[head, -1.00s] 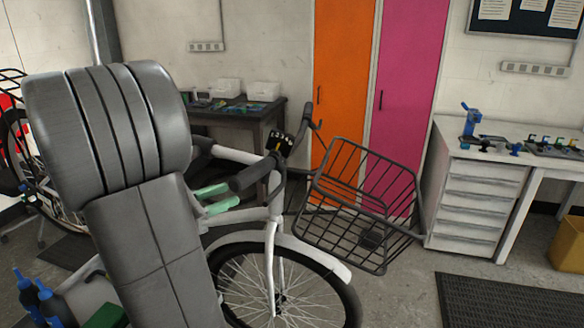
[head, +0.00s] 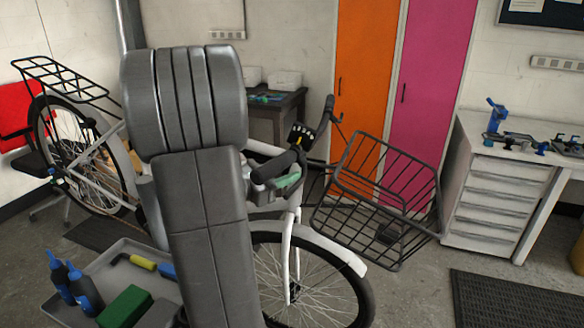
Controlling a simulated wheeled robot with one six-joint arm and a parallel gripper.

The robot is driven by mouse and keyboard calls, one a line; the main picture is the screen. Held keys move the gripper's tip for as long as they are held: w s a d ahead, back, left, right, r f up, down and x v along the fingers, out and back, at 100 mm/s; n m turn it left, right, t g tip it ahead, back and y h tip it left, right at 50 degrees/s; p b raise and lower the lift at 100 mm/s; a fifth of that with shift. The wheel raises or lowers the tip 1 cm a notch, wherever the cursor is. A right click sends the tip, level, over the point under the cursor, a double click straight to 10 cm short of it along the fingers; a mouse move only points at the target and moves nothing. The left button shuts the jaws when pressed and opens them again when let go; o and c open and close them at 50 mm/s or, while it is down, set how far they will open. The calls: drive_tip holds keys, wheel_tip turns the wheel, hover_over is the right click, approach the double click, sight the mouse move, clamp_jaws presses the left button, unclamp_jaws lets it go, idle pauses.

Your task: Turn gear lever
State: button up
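The bike's handlebar carries a black gear shifter (head: 301,134) with a row of pale marks and a little yellow on its face. A dark handlebar grip (head: 274,167) points toward me just below it. My gripper (head: 286,182) shows only as a pale green finger part beside and below the grip, close to the shifter. My grey arm and the grip hide the rest of it. I cannot tell whether it touches the grip or the lever, or how far its fingers are apart.
A black wire basket (head: 385,195) is at the bike's front, right of the shifter. A tray (head: 120,258) with bottles, a green block and a yellow-handled tool stands at lower left. A white drawer cabinet (head: 490,205) is at right. Floor shows between the basket and the mat (head: 510,300).

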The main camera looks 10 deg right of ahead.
drive_tip(key=shift+x, duration=1.25)
clamp_jaws()
